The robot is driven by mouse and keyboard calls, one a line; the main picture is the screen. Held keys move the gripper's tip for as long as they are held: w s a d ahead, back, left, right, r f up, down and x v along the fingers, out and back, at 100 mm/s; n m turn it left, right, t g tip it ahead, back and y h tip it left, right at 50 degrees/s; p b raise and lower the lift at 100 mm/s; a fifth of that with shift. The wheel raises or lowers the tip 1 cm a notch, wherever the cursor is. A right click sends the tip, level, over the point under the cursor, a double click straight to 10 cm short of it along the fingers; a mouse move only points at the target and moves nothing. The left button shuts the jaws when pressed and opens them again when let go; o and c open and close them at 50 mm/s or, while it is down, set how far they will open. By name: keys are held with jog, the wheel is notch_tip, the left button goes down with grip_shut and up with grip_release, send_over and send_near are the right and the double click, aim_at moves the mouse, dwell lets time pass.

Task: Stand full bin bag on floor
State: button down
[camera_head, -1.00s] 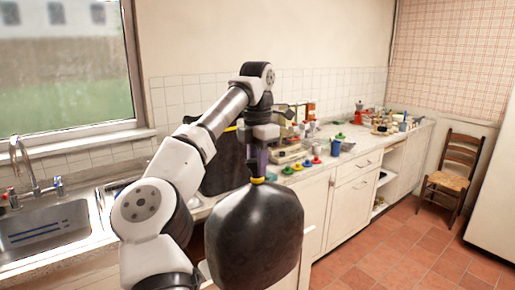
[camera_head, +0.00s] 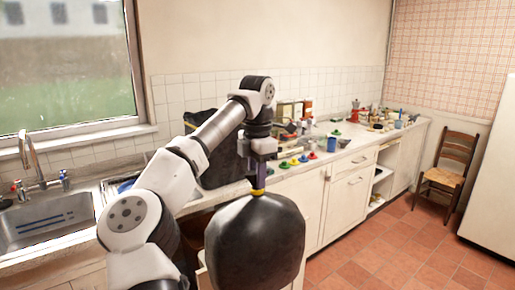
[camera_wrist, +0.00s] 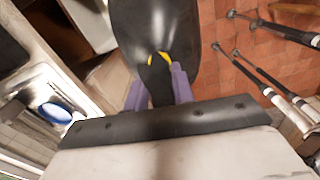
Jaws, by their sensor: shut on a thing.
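The full black bin bag (camera_head: 256,243) hangs upright below my gripper (camera_head: 258,184), in front of the counter. Its neck has a yellow tie. My gripper is shut on the neck just above the tie. In the wrist view the bag (camera_wrist: 152,28) fills the top middle, with the neck between the purple fingers of my gripper (camera_wrist: 158,88). The red tiled floor (camera_head: 375,262) shows to the right of the bag. The bag's bottom is at the lower picture edge, and I cannot tell its height above the floor.
The white counter front (camera_head: 312,205) stands close behind the bag. Another black bag-like thing (camera_head: 222,160) is on the counter by the sink (camera_head: 45,225). A wooden chair (camera_head: 450,172) stands at the far right. Dark poles with white ends (camera_wrist: 272,85) show in the wrist view. Floor at right looks clear.

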aim_at(258, 275)
jog(key=s+f+m, duration=0.2)
jog(key=f+m, duration=0.2)
jog(key=f, duration=0.5)
jog(key=s+f+m, duration=0.2)
jog(key=f+m, duration=0.2)
jog(key=f, duration=0.5)
jog(key=s+f+m, duration=0.2)
jog(key=f+m, duration=0.2)
jog(key=f, duration=0.5)
jog(key=shift+s+f, duration=0.1)
jog(key=shift+s, duration=0.05)
jog(key=s+f+m, duration=0.2)
jog(key=f+m, duration=0.4)
jog(key=f, duration=0.7)
jog(key=s+f+m, duration=0.3)
jog(key=f+m, duration=0.2)
jog(key=f, duration=0.8)
jog(key=shift+s+f+m, duration=0.2)
jog(key=shift+s+m, duration=0.05)
jog(key=shift+m, duration=0.15)
